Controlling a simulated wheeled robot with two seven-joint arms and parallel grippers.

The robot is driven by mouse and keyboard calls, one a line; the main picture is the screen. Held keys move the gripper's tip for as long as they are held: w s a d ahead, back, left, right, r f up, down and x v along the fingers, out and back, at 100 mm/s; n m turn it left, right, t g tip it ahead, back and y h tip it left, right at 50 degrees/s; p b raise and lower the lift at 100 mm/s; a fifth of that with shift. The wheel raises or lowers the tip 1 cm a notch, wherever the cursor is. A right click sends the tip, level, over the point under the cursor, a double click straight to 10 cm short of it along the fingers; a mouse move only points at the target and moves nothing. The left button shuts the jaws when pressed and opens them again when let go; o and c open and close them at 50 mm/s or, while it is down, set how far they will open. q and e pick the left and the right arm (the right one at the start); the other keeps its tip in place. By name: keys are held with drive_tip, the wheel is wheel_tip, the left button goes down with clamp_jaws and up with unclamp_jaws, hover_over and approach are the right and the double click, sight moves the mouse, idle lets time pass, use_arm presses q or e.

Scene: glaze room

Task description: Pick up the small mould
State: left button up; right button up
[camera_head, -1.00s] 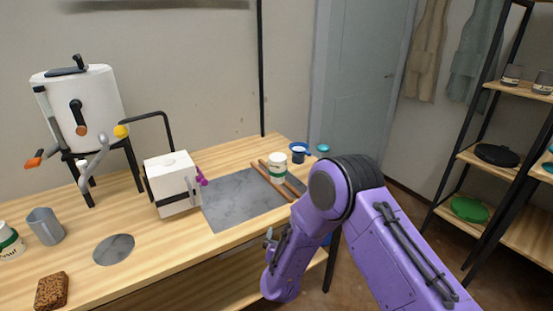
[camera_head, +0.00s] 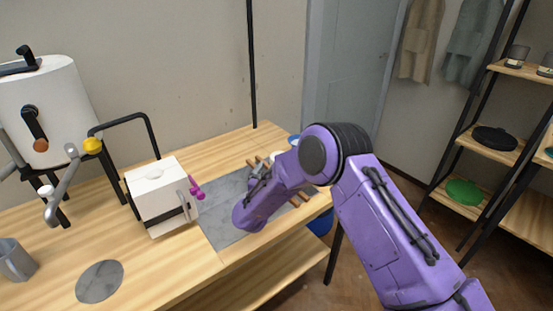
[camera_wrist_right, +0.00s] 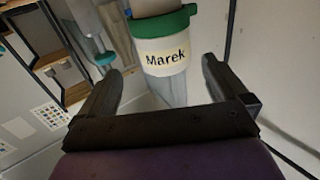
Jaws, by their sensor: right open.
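I cannot make out for sure which thing is the small mould. A white container (camera_wrist_right: 165,57) with a green band and a label reading "Marek" shows in the right wrist view, ahead of my right gripper (camera_wrist_right: 162,84) and in line with the gap between its fingers. The fingers are apart, and nothing is seen held. In the head view my right gripper (camera_head: 261,168) is over the grey slab, and my arm and gripper largely hide the container (camera_head: 276,156). My left gripper is out of view.
A white box (camera_head: 158,198) with a magenta-knobbed lever stands left of the grey slab (camera_head: 222,192). A white urn (camera_head: 55,110), a grey mug (camera_head: 14,260) and a round grey disc (camera_head: 99,282) are further left. Brown rods (camera_head: 300,200) lie by my gripper. Shelves (camera_head: 488,152) stand right.

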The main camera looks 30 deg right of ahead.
drive_tip(key=p+x, duration=0.1)
drive_tip(key=x, duration=0.3)
drive_tip(key=p+x, duration=0.1)
drive_tip(key=x, duration=0.3)
drive_tip(key=shift+w+a+r, duration=0.1)
drive_tip(key=shift+w+a, duration=0.15)
drive_tip(key=shift+w+d, duration=0.15)
drive_tip(key=shift+d, duration=0.15)
drive_tip(key=shift+a, duration=0.1)
drive_tip(key=c, duration=1.2)
drive_tip(key=shift+r, duration=0.1)
